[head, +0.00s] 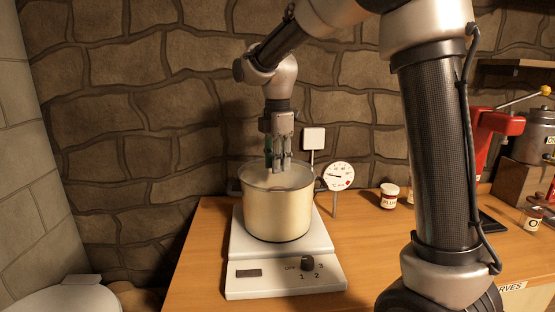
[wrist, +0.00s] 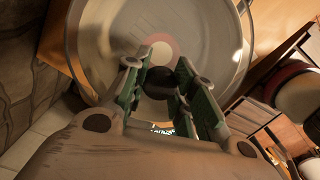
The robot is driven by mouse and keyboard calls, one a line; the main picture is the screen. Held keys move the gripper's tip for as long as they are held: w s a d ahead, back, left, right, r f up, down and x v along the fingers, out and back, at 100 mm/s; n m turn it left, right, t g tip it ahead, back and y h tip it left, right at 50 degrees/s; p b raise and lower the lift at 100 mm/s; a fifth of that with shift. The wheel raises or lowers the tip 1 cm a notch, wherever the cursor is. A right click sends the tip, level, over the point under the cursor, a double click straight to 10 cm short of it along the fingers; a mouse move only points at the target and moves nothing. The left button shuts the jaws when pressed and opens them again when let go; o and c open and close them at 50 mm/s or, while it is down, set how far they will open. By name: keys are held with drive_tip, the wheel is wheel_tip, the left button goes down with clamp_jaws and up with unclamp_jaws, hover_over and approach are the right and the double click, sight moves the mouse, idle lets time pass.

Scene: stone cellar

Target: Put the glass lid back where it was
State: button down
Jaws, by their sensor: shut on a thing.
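The glass lid (head: 256,179) is a clear disc at the top of the cream pot (head: 277,215), level and roughly over its opening. I cannot tell whether it rests fully on the rim. My gripper (head: 278,168) points straight down at the lid's middle. In the wrist view the lid (wrist: 100,45) fills the upper part, and my gripper (wrist: 165,80) is shut on its dark knob (wrist: 158,82). The fingers partly hide the knob.
The pot stands on a white hot plate (head: 285,281) with a dial knob. A round dial gauge (head: 339,177) stands close to the pot's right. A small jar (head: 389,196) and a red device (head: 492,135) are further right. The stone wall is close behind.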

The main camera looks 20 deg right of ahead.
drive_tip(key=shift+f, duration=0.25)
drive_tip(key=c, duration=1.2)
unclamp_jaws()
drive_tip(key=shift+o, duration=0.2)
wheel_tip(320, 180, up, 13)
drive_tip(key=s+d+f+m+t, duration=0.1)
drive_tip(key=s+d+m+t, duration=0.1)
drive_tip(key=s+d+m, duration=0.9)
drive_tip(key=s+d+f+m+t, duration=0.1)
drive_tip(key=s+f+m, duration=0.3)
drive_tip(key=s, duration=0.4)
drive_tip(key=s+d+f+m+t, duration=0.1)
drive_tip(key=s+d+f+m, duration=0.2)
drive_tip(key=s+f+m, duration=0.2)
drive_tip(key=s+f, duration=0.1)
drive_tip(key=s, duration=0.2)
